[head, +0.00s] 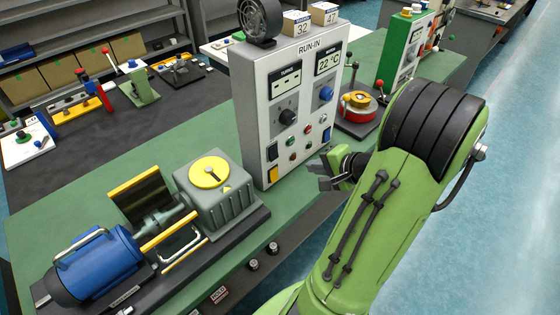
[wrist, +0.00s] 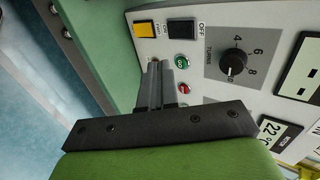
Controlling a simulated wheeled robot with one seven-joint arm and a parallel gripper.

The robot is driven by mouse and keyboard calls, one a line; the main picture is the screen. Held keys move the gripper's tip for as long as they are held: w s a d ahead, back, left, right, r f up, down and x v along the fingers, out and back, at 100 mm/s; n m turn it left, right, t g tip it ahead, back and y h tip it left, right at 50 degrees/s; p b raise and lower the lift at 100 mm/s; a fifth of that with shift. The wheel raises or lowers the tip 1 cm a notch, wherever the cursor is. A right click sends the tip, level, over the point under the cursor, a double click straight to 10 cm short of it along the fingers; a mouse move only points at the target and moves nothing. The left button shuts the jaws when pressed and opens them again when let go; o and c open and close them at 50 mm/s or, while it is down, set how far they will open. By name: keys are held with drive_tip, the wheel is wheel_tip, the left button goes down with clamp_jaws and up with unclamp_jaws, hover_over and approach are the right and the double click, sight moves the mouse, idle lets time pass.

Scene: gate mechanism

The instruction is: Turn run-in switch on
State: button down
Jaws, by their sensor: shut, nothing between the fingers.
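The grey RUN-IN panel (head: 300,90) stands upright on the green bench. Its lower left holds a black rocker (head: 272,151) above a yellow rocker (head: 272,174). In the wrist view the black rocker (wrist: 181,28) sits beside a printed OFF and the yellow rocker (wrist: 145,28) is next to it. I cannot tell which control is the run-in switch, nor its position. My gripper (head: 322,172) is shut and empty in front of the panel's lower right. In the wrist view its fingertips (wrist: 155,64) partly cover the panel near the green button (wrist: 182,61); contact cannot be told.
A turns knob (wrist: 232,64) and a red button (wrist: 183,88) are close to the fingers. A blue motor (head: 95,265) and grey gearbox (head: 215,190) stand left of the panel. A red round device (head: 357,107) stands right of it. Open floor (head: 500,200) lies at right.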

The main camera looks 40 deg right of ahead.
approach(275, 158)
wheel_tip(275, 158, down, 3)
drive_tip(key=w, duration=0.3)
drive_tip(key=w+f, duration=0.1)
drive_tip(key=w, duration=0.1)
drive_tip(key=shift+w+a, duration=0.1)
idle(0.3)
